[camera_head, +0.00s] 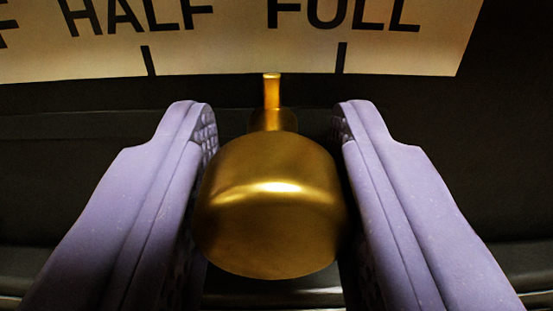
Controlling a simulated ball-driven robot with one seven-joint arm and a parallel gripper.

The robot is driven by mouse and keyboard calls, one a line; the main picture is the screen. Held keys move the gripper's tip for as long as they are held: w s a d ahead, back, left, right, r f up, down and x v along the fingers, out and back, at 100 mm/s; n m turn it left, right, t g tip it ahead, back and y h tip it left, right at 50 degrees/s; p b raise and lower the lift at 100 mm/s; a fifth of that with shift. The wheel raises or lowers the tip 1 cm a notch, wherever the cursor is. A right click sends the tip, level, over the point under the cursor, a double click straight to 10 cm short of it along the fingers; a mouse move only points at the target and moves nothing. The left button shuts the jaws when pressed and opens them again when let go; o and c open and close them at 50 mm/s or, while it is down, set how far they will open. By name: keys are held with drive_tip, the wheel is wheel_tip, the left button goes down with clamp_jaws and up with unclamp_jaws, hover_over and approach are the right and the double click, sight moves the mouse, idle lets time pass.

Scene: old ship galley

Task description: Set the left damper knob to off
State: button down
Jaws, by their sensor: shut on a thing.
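A rounded brass damper knob (270,205) fills the middle of the head camera view. A small upright brass pointer (271,92) stands behind it. The pointer lies between the HALF mark and the FULL mark, a little nearer the FULL mark. My gripper (272,130) has a purple finger on each side of the knob and is shut on it. A pale label plate (210,55) above the knob reads HALF and FULL. Only the end of another word shows at the left edge. Whether this is the left knob cannot be told from this view.
A dark panel (80,125) lies behind the knob and below the label plate. Dark horizontal edges run across the lower part of the view. No loose objects show around the fingers.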

drive_tip(key=a+b, duration=0.2)
drive_tip(key=a, duration=0.8)
drive_tip(key=shift+b, duration=0.3)
drive_tip(key=shift+a+r, duration=0.1)
drive_tip(key=shift+a, duration=0.05)
drive_tip(key=c, duration=0.7)
unclamp_jaws()
drive_tip(key=shift+a, duration=0.2)
drive_tip(key=shift+c, duration=0.2)
drive_tip(key=shift+d, duration=0.1)
drive_tip(key=p, duration=0.3)
approach(7, 119)
drive_tip(key=s, duration=0.2)
drive_tip(key=shift+w, duration=0.25)
